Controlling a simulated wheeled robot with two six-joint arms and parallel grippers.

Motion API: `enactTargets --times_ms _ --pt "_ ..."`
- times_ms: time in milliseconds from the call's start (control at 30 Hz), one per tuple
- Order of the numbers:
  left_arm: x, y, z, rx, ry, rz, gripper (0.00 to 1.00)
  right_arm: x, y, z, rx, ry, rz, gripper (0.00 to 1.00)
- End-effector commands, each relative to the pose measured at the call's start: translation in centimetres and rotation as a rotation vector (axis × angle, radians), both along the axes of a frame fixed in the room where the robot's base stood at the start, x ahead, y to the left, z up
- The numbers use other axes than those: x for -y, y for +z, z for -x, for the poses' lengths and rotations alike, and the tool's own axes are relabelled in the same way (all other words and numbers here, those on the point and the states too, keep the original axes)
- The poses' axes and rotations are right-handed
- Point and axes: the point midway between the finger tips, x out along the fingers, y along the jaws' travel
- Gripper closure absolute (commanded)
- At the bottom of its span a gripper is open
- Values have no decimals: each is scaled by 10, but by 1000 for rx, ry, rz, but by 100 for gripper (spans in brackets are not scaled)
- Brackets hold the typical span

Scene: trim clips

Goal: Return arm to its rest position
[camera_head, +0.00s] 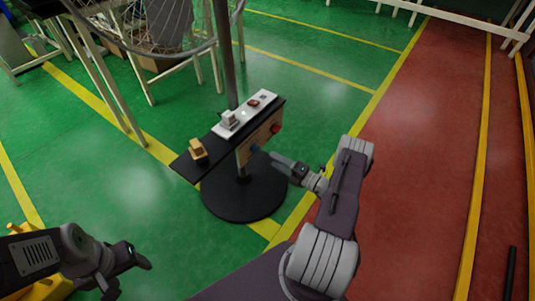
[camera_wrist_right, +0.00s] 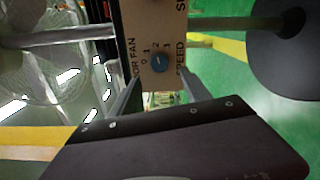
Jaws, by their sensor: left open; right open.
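My right arm reaches forward from the lower right in the head view. Its gripper (camera_head: 274,157) is at the front of a small control panel (camera_head: 243,150) on a stand. In the right wrist view the right gripper (camera_wrist_right: 158,85) is open, with its fingers apart below a blue knob (camera_wrist_right: 160,63) on the panel. Nothing shows between the fingers; contact with the knob cannot be told. My left gripper (camera_head: 138,262) is open and empty at the lower left, over the green floor.
The stand has a round black base (camera_head: 243,200) and a black shelf (camera_head: 190,167) bearing a yellowish block (camera_head: 198,150) and a white switch strip (camera_head: 241,113). A red button (camera_head: 275,128) is on the panel. A caged fan (camera_head: 155,25) stands behind.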

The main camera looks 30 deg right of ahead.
Motion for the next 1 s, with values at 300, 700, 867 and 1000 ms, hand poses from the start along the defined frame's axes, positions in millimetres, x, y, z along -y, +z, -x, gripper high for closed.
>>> enactTargets --times_ms 300,700,867,1000 --pt "0 1 0 0 0 0 35 2 -1 6 1 1 0 45" --pt "0 2 0 0 0 0 35 -40 16 0 0 182 141 45" --pt "0 1 0 0 0 0 35 -161 50 41 129 811 666 45" --pt "0 1 0 0 0 0 35 -211 67 119 477 1419 1179 45"
